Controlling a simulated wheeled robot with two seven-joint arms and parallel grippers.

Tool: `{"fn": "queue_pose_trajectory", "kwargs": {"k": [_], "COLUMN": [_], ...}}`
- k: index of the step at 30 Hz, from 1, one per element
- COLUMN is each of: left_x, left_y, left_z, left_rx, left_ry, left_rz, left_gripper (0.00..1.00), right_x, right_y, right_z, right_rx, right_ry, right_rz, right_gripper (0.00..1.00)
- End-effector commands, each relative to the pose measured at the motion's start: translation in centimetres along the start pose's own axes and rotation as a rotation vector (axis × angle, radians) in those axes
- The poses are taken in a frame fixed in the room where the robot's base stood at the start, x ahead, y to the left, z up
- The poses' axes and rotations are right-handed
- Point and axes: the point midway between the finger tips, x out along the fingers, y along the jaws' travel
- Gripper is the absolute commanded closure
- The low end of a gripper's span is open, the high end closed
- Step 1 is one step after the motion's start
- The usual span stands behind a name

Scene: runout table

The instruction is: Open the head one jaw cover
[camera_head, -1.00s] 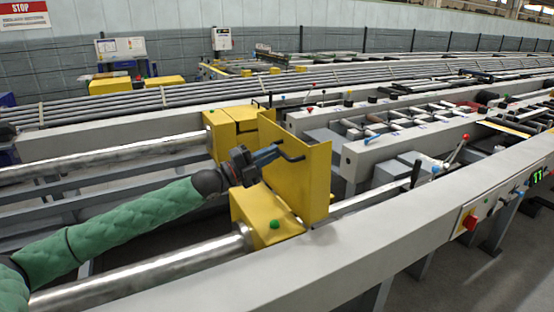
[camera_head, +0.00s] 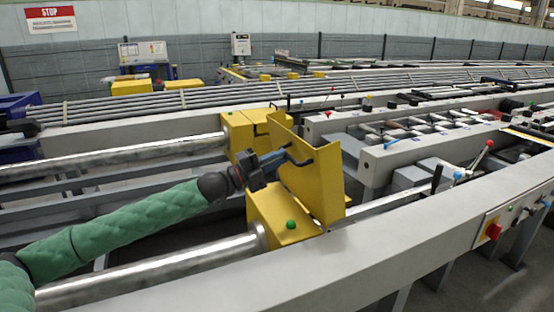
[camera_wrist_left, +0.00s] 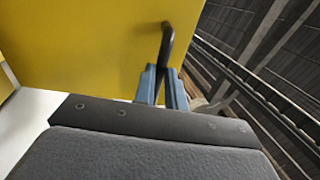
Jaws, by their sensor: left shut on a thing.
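The jaw cover is a yellow plate (camera_head: 318,182) with a black bar handle (camera_head: 302,160), standing tilted between the near yellow housing (camera_head: 282,211) and the far yellow housing (camera_head: 239,131). My left gripper (camera_head: 280,157) is shut on the handle, at the upper part of the plate. In the left wrist view, the blue fingers (camera_wrist_left: 163,86) close around the lower end of the black handle (camera_wrist_left: 168,42), in front of the yellow plate (camera_wrist_left: 90,45). My right gripper is not in view.
Steel bars (camera_head: 160,270) run into the housings from the left. A long grey rail (camera_head: 400,235) crosses in front, with a control panel (camera_head: 500,222) at right. A lever with a red knob (camera_head: 489,144) stands right of the cover. Racks of bars lie behind.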

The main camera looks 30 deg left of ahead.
Motion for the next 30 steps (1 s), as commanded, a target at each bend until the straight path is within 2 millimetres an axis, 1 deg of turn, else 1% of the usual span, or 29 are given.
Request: {"fn": "queue_pose_trajectory", "kwargs": {"k": [1,2,3,5,17,20,30], "left_x": [-0.1,-0.1,-0.1,-0.1,-0.3,-0.8,-3.2], "left_y": [0.7,0.7,0.7,0.7,0.4,0.4,0.5], "left_z": [-0.1,-0.1,-0.1,-0.1,0.0,0.0,0.0], "left_rx": [-0.005,-0.005,-0.005,-0.005,-0.003,-0.003,-0.003], "left_ry": [-0.002,-0.002,-0.002,-0.001,-0.001,-0.001,-0.001], "left_rz": [0.009,0.009,0.01,0.009,0.005,0.005,0.006], "left_gripper": [1.0,0.86,0.78,0.66,0.66,0.66,0.66], "right_x": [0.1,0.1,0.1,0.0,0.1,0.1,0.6], "right_y": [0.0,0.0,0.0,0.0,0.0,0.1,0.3], "right_z": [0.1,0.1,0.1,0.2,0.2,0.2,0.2], "right_rx": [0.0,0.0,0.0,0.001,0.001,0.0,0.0], "right_ry": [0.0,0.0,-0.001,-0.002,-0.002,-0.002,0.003], "right_rz": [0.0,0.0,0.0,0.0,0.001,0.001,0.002], "right_gripper": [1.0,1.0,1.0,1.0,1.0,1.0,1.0]}}
